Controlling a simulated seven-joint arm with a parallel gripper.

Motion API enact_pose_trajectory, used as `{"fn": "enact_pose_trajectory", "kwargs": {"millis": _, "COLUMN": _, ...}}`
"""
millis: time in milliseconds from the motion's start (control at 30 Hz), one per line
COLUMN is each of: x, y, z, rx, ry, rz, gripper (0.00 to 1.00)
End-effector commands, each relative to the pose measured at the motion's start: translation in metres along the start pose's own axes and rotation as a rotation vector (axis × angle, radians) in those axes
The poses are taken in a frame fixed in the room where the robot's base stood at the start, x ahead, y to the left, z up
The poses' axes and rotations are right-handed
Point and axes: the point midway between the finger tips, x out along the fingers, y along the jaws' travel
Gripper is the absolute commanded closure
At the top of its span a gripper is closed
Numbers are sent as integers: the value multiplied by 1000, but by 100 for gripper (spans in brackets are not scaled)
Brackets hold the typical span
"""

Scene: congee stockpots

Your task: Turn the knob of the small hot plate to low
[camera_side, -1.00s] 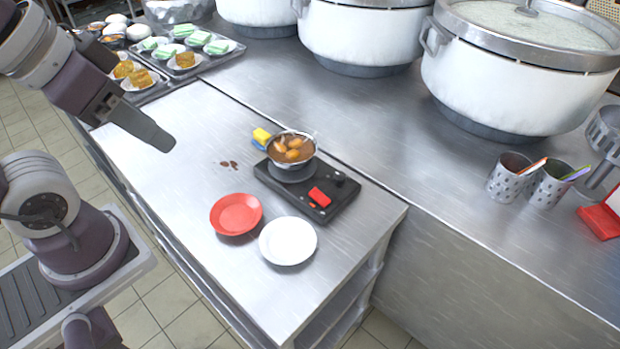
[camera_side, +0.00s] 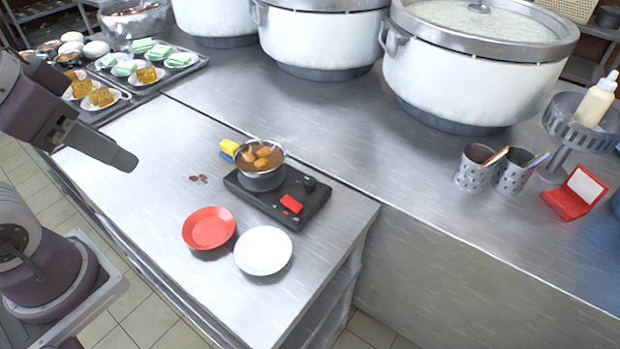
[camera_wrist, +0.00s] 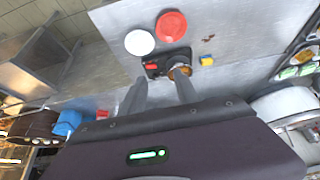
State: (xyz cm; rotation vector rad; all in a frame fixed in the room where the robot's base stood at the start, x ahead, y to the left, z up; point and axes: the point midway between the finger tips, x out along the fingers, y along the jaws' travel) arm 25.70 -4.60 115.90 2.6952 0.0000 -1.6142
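The small black hot plate (camera_side: 277,210) lies on the lower steel table, with a small metal pot (camera_side: 262,180) of brown food on its burner. Its dark knob (camera_side: 310,184) stands at the right end of the top, near a red piece (camera_side: 291,204). The knob's setting is too small to read. My gripper (camera_side: 130,159) is up at the left in the side view, well away from the hot plate and touching nothing. In the wrist view, my gripper's two fingers (camera_wrist: 158,90) are spread with nothing between them, and the hot plate (camera_wrist: 155,56) shows beyond them.
A red plate (camera_side: 209,228) and a white plate (camera_side: 263,250) lie in front of the hot plate. A yellow-and-blue sponge (camera_side: 229,148) is beside the pot. Large white stockpots (camera_side: 455,85) stand behind. Perforated cups (camera_side: 473,170) stand at right.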

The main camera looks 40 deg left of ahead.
Motion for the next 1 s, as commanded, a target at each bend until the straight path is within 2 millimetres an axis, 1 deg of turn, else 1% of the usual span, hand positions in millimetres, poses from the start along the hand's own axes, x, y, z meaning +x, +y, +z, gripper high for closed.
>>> {"fn": "enact_pose_trajectory", "kwargs": {"millis": 33, "x": 0, "y": 0, "z": -1, "rx": -1, "ry": -2, "rz": -1, "gripper": 52}}
{"fn": "enact_pose_trajectory", "kwargs": {"millis": 67, "x": 0, "y": 0, "z": -5, "rx": -5, "ry": -7, "rz": -3, "gripper": 50}}
{"fn": "enact_pose_trajectory", "kwargs": {"millis": 133, "x": 2, "y": 0, "z": -24, "rx": -20, "ry": -36, "rz": -13, "gripper": 50}}
{"fn": "enact_pose_trajectory", "kwargs": {"millis": 167, "x": 4, "y": 0, "z": -36, "rx": -31, "ry": -56, "rz": -20, "gripper": 50}}
{"fn": "enact_pose_trajectory", "kwargs": {"millis": 200, "x": 10, "y": 2, "z": -57, "rx": -50, "ry": -87, "rz": -29, "gripper": 50}}
{"fn": "enact_pose_trajectory", "kwargs": {"millis": 267, "x": 26, "y": 5, "z": -91, "rx": -84, "ry": -136, "rz": -46, "gripper": 50}}
{"fn": "enact_pose_trajectory", "kwargs": {"millis": 300, "x": 41, "y": 9, "z": -113, "rx": -108, "ry": -167, "rz": -56, "gripper": 50}}
{"fn": "enact_pose_trajectory", "kwargs": {"millis": 367, "x": 69, "y": 15, "z": -143, "rx": -146, "ry": -215, "rz": -69, "gripper": 50}}
{"fn": "enact_pose_trajectory", "kwargs": {"millis": 400, "x": 91, "y": 20, "z": -160, "rx": -171, "ry": -247, "rz": -78, "gripper": 50}}
{"fn": "enact_pose_trajectory", "kwargs": {"millis": 467, "x": 130, "y": 29, "z": -182, "rx": -212, "ry": -292, "rz": -88, "gripper": 50}}
{"fn": "enact_pose_trajectory", "kwargs": {"millis": 500, "x": 158, "y": 35, "z": -193, "rx": -241, "ry": -323, "rz": -96, "gripper": 50}}
{"fn": "enact_pose_trajectory", "kwargs": {"millis": 567, "x": 202, "y": 44, "z": -203, "rx": -287, "ry": -367, "rz": -107, "gripper": 50}}
{"fn": "enact_pose_trajectory", "kwargs": {"millis": 600, "x": 230, "y": 49, "z": -206, "rx": -317, "ry": -394, "rz": -114, "gripper": 50}}
{"fn": "enact_pose_trajectory", "kwargs": {"millis": 700, "x": 289, "y": 60, "z": -205, "rx": -386, "ry": -447, "rz": -132, "gripper": 50}}
{"fn": "enact_pose_trajectory", "kwargs": {"millis": 733, "x": 303, "y": 62, "z": -203, "rx": -403, "ry": -460, "rz": -137, "gripper": 50}}
{"fn": "enact_pose_trajectory", "kwargs": {"millis": 800, "x": 326, "y": 66, "z": -199, "rx": -432, "ry": -479, "rz": -144, "gripper": 50}}
{"fn": "enact_pose_trajectory", "kwargs": {"millis": 1000, "x": 357, "y": 67, "z": -187, "rx": -457, "ry": -494, "rz": -153, "gripper": 50}}
